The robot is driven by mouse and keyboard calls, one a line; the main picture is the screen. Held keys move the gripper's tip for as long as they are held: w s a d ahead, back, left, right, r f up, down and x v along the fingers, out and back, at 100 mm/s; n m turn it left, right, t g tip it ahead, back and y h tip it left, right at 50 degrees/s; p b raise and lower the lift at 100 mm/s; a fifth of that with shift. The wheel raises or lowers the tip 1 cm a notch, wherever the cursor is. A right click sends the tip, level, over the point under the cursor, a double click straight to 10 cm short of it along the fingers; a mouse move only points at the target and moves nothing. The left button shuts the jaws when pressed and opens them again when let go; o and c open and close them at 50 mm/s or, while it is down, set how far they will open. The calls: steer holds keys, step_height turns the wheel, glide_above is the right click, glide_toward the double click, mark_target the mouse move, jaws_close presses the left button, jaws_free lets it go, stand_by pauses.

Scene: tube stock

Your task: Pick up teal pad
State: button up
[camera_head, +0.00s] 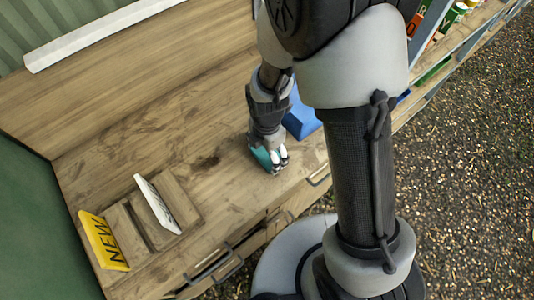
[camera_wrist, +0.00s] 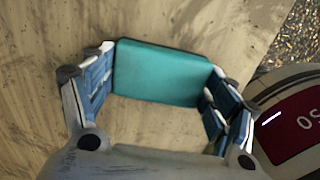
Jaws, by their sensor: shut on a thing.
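The teal pad (camera_wrist: 162,73) is a flat rounded block. In the wrist view it lies between the two fingers of my gripper (camera_wrist: 158,85), with a finger against each short side. In the head view my gripper (camera_head: 269,160) is low over the wooden worktop (camera_head: 110,165), near its front edge. Only a little of the teal pad (camera_head: 262,157) shows there, mostly hidden by the fingers. I cannot tell whether the pad touches the wood or is just above it.
A blue object (camera_head: 301,118) stands right behind my gripper. A wooden rack (camera_head: 150,218) at the left holds a white card (camera_head: 157,204) and a yellow "NEW" sign (camera_head: 103,241). Drawer handles (camera_head: 207,262) line the front. The worktop between rack and gripper is clear.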

mark_target(267, 154)
step_height(267, 154, up, 20)
steer(key=p, duration=0.6)
